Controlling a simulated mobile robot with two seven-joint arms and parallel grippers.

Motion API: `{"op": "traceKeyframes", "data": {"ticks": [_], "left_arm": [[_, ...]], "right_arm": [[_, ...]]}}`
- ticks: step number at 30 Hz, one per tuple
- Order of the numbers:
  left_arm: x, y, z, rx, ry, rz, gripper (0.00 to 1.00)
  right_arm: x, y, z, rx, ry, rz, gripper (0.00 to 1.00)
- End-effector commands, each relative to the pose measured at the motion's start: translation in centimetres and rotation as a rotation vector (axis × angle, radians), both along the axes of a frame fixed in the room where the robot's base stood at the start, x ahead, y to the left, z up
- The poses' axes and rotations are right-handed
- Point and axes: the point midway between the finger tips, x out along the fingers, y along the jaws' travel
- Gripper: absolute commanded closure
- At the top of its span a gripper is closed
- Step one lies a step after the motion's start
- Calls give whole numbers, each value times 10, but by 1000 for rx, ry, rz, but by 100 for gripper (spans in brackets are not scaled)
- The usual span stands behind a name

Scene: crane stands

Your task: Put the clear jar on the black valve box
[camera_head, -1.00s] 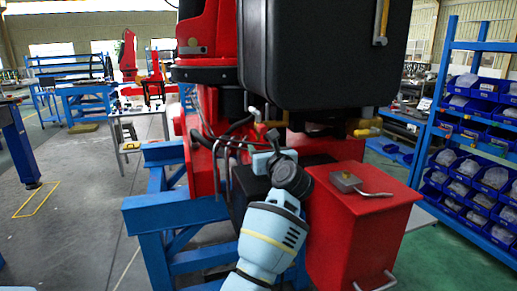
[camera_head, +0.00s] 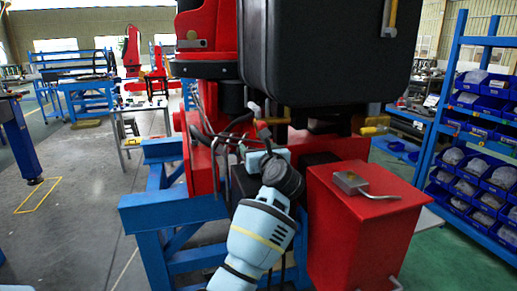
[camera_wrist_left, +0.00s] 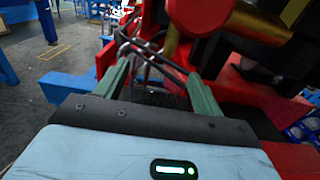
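My left gripper (camera_wrist_left: 160,88) reaches toward the black valve box (camera_head: 241,184), whose dark side shows left of my wrist in the head view. In the left wrist view its two greenish fingers stand apart. A dark, speckled surface shows between and beyond them; I cannot tell whether they touch it. I cannot make out the clear jar in any view. My wrist hides part of the box in the head view. My right gripper is not in view.
Red machinery with a large black case (camera_head: 316,50) rises behind the gripper. Bent dark pipes (camera_wrist_left: 140,45) stand just beyond the fingers. A red box (camera_head: 362,225) with a small metal block (camera_head: 350,181) stands right. A blue frame (camera_head: 165,212) stands left.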

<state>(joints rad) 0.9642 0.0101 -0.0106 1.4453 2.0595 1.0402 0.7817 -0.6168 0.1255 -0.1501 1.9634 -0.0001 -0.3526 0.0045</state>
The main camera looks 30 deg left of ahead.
Motion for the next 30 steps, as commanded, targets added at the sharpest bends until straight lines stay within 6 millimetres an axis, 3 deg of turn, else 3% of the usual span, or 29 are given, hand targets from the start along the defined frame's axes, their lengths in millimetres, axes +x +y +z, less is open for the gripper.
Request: {"op": "traceKeyframes", "data": {"ticks": [13,30], "left_arm": [[-4,-6,3,-1,-2,-2,27],[-67,-81,1,-1,-1,-2,27]], "right_arm": [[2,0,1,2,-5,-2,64],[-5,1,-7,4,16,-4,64]]}}
